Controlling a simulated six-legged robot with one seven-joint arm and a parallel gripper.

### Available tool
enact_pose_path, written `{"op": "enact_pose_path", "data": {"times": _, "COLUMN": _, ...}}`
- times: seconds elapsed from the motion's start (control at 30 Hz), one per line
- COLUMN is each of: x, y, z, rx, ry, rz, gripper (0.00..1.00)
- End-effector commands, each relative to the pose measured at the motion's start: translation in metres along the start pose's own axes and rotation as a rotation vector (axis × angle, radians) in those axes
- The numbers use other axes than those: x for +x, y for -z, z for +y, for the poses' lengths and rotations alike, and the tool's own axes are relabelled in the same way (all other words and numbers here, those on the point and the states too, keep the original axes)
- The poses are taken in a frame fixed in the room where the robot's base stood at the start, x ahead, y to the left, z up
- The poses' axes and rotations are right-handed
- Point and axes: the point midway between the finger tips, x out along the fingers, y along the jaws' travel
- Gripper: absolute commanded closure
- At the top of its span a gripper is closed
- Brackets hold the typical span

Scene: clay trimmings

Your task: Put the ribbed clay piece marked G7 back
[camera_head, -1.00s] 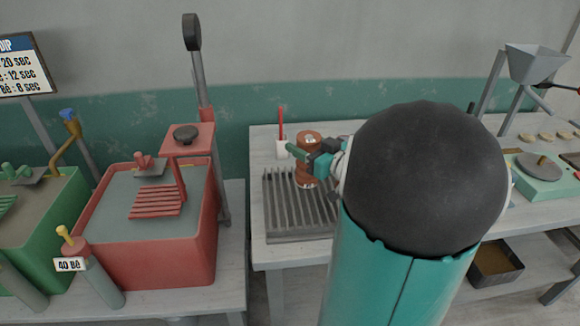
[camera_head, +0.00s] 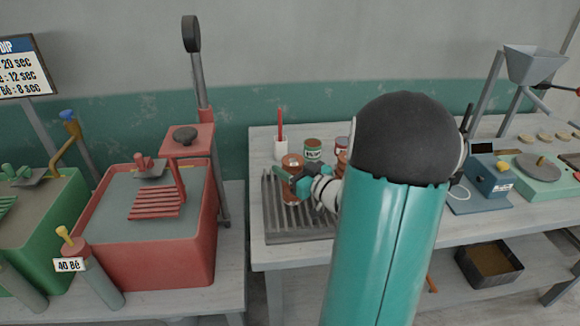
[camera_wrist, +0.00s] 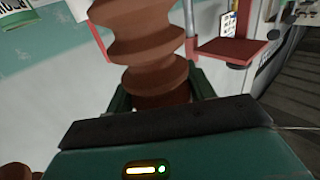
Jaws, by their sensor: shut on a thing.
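The ribbed clay piece (camera_head: 292,161) is reddish brown with a small pale mark near its top, too small to read. My gripper (camera_head: 294,180) is shut on it and holds it about upright over the grey slatted rack (camera_head: 300,236). I cannot tell whether its base touches the slats. In the wrist view the ribbed piece (camera_wrist: 148,52) stands between the jaws of my gripper (camera_wrist: 160,97), its rings showing and no mark visible.
Behind the rack stand a white cup (camera_head: 281,149) with a red stick and a green-brown jar (camera_head: 313,150). More brown ware is partly hidden behind my arm. A red tank (camera_head: 150,255) is left, across a gap. A blue device (camera_head: 490,177) is right.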

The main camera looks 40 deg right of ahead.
Motion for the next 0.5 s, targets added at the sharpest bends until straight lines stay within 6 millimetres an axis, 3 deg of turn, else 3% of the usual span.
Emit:
{"op": "enact_pose_path", "data": {"times": 0.1, "x": 0.0003, "y": -0.0024, "z": 0.0, "rx": -0.001, "ry": 0.001, "rz": 0.002, "gripper": 0.88}}
{"op": "enact_pose_path", "data": {"times": 0.13, "x": 0.0, "y": -0.0028, "z": 0.0, "rx": 0.0, "ry": 0.0, "rz": 0.0, "gripper": 0.4}}
{"op": "enact_pose_path", "data": {"times": 0.2, "x": 0.0, "y": -0.0027, "z": 0.0, "rx": 0.0, "ry": 0.0, "rz": 0.0, "gripper": 0.27}}
{"op": "enact_pose_path", "data": {"times": 0.5, "x": -0.0001, "y": -0.0019, "z": 0.0, "rx": 0.0, "ry": 0.0, "rz": 0.0, "gripper": 0.24}}
